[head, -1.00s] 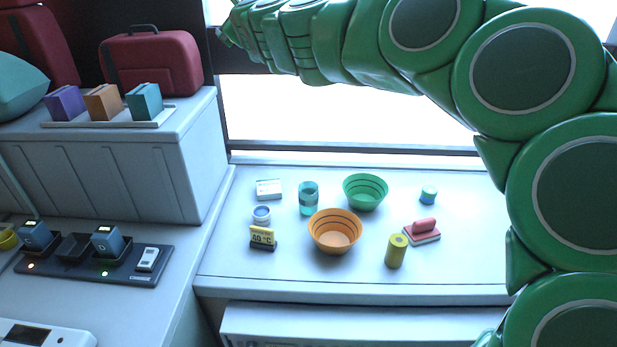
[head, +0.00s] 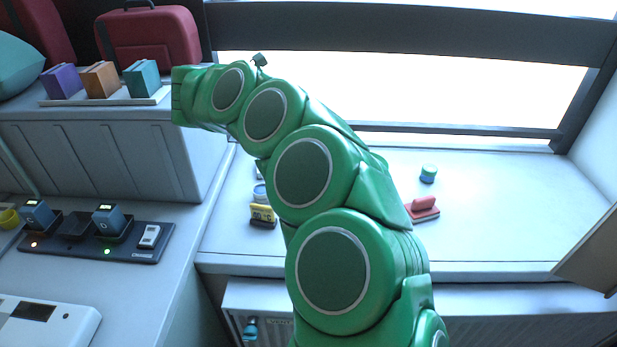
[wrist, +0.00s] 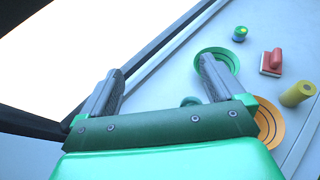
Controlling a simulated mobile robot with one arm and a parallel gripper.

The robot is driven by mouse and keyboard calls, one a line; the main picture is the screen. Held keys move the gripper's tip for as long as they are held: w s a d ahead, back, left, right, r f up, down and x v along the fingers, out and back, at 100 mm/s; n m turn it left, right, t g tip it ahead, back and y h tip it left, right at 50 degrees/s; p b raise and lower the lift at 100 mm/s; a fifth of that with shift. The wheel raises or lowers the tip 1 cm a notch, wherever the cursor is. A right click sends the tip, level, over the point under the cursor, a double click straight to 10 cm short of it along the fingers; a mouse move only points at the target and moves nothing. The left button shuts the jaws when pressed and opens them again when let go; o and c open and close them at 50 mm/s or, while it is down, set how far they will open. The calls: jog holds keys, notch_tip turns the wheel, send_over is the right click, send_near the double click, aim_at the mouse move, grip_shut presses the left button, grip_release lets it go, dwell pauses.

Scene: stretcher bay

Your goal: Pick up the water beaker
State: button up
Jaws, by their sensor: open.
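The water beaker, a teal see-through cup, is hidden behind my arm in the head view. In the wrist view a small teal rounded shape (wrist: 190,101), probably the beaker's top, shows just above my gripper's palm, near the right finger; most of it is covered. My gripper (wrist: 160,80) is open, with two grey fingers wide apart and nothing held between them. The beaker shape lies beyond the gripper, apart from the fingers as far as I can tell.
A yellow cylinder (wrist: 298,94), a red-handled block (head: 423,208) and a small blue-green jar (head: 428,174) stand to the right. The counter's right side is clear.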

jog(key=s+f, duration=0.1)
jog(key=f, duration=0.7)
jog(key=s+f+m+g+h, duration=0.1)
jog(key=f, duration=0.7)
jog(key=s+d+f+m+g, duration=0.1)
jog(key=f, duration=0.7)
jog(key=shift+d+f+h, duration=0.1)
jog(key=shift+f+h, duration=0.15)
jog(key=shift+h, duration=0.15)
jog(key=shift+w+d+f, duration=0.15)
jog(key=shift+d+f, duration=0.1)
jog(key=shift+f, duration=0.05)
jog(key=shift+x, duration=3.5)
jog(key=shift+f, duration=0.1)
jog(key=c, duration=1.1)
